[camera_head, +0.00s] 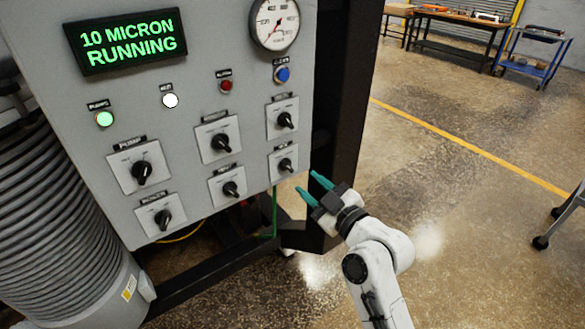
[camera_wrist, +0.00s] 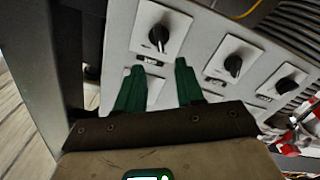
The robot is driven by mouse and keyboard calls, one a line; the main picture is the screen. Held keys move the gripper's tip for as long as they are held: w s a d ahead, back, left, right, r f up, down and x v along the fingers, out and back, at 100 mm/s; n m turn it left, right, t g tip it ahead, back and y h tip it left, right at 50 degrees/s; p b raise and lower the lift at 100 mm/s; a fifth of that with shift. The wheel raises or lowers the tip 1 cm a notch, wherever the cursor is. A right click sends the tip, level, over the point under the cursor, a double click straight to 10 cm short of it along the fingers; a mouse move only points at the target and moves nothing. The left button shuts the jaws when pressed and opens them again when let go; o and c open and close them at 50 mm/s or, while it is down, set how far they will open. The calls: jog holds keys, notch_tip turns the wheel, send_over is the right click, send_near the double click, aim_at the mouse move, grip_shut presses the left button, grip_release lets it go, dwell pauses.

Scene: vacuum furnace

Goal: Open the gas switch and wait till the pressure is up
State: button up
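The grey furnace panel (camera_head: 190,60) carries several black rotary switches on white plates, in two rows. The labels are too small to read surely, so I cannot tell which is the gas switch. The lower right switch (camera_head: 285,165) is nearest my gripper (camera_head: 309,184), which is open and empty, just right of and below it, apart from it. In the wrist view a switch (camera_wrist: 158,37) shows just beyond the green fingertips (camera_wrist: 160,65), and the fingers partly hide another plate.
A green-lit display (camera_head: 127,40) reads "10 MICRON RUNNING". A green lamp (camera_head: 104,118), white lamp (camera_head: 170,100), red button (camera_head: 226,86) and blue button (camera_head: 283,74) sit above the switches. A black frame post (camera_head: 340,100) stands at the panel's right edge. Open floor lies to the right.

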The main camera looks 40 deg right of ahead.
aim_at(289, 167)
jog(key=w+p, duration=0.1)
jog(key=w, duration=0.6)
jog(key=shift+w+p, duration=0.3)
jog(key=shift+p, duration=0.1)
grip_shut()
